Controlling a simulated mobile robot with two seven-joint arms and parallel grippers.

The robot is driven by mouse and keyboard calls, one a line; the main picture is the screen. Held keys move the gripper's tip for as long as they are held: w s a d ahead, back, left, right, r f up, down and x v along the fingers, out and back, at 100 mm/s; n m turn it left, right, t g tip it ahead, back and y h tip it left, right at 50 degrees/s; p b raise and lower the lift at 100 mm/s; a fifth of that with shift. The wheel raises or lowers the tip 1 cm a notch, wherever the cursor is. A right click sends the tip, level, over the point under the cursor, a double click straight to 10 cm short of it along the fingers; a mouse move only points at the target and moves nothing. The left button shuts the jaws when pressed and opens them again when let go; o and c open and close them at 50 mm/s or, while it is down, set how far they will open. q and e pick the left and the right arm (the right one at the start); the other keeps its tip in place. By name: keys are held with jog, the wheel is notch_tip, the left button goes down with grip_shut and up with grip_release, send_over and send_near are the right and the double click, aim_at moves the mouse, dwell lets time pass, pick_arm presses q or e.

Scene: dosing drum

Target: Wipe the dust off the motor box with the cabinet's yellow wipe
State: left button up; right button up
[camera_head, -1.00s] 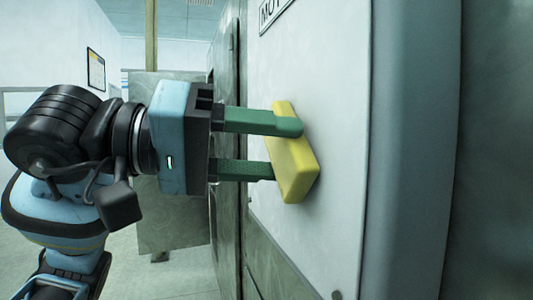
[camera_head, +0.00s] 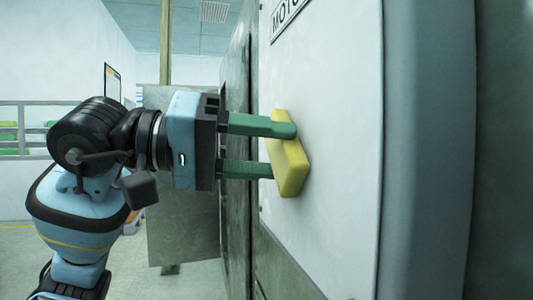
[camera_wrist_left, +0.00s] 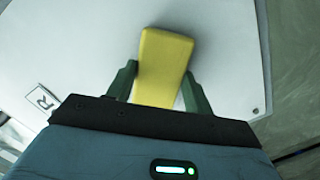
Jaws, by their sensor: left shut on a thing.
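The yellow wipe (camera_head: 291,167) is a block-shaped pad held in my left gripper (camera_head: 281,150), whose two green fingers close on it. Its far face lies against, or very close to, the white front panel of the motor box (camera_head: 340,150); exact contact is hard to tell. A label (camera_head: 288,16) starting "MOTO" shows at the panel's top. In the left wrist view the wipe (camera_wrist_left: 163,65) sits between the fingers with the white panel (camera_wrist_left: 225,50) behind it. No dust is clearly visible on the panel. My right gripper is not in view.
A rounded blue-grey vertical edge (camera_head: 430,150) stands right of the panel. A grey-green panel (camera_head: 183,220) stands behind my left arm. A railing (camera_head: 22,128) and open floor (camera_head: 20,255) lie at the far left.

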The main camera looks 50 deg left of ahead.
aim_at(267, 151)
pick_arm(q)
jog(key=shift+w+a, duration=0.25)
jog(key=shift+a, duration=0.25)
jog(key=shift+w+a, duration=0.25)
jog(key=shift+a, duration=0.2)
jog(key=shift+w+a, duration=0.15)
jog(key=shift+a, duration=0.1)
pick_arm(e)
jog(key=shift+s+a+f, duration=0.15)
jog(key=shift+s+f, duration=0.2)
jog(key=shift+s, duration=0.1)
pick_arm(q)
jog(key=shift+a, duration=0.1)
jog(key=shift+w+a+b, duration=0.2)
jog(key=shift+a+b, duration=0.1)
jog(key=shift+w+a, duration=0.35)
jog(key=shift+a, duration=0.25)
jog(key=shift+w+a, duration=0.3)
jog(key=shift+a, duration=0.25)
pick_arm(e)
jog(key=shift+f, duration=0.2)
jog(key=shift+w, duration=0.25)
